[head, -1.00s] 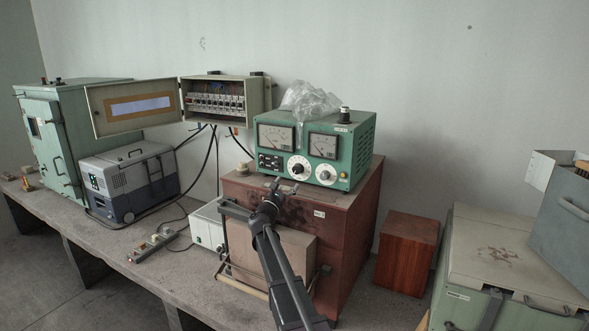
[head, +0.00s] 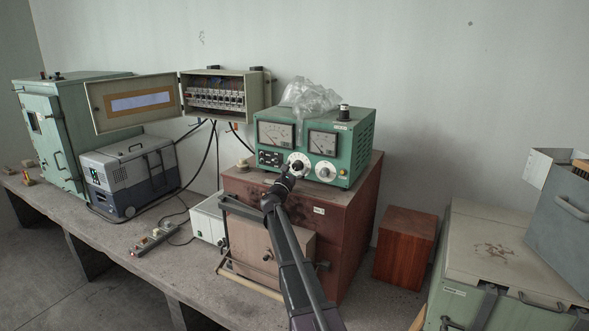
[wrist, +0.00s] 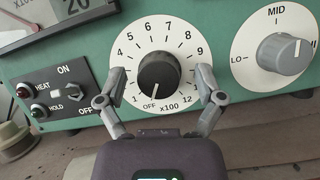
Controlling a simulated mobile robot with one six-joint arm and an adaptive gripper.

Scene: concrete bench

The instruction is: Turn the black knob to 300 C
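The black knob (wrist: 160,77) sits in the middle of a round white dial (wrist: 133,52) marked OFF, 1 to 12 and x100. Its white pointer line points down at about OFF. The dial is on the front of a green control box (head: 351,148). In the wrist view, my gripper (wrist: 160,76) is open, with one finger on each side of the knob. A clear gap shows between each finger and the knob. In the head view, my gripper (head: 287,172) is at the dial and covers part of it.
A grey knob (wrist: 285,53) marked LO and MID is to the right of the dial. The green box stands on a brown cabinet (head: 345,230). A crumpled clear bag (head: 308,98) lies on top of the box.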

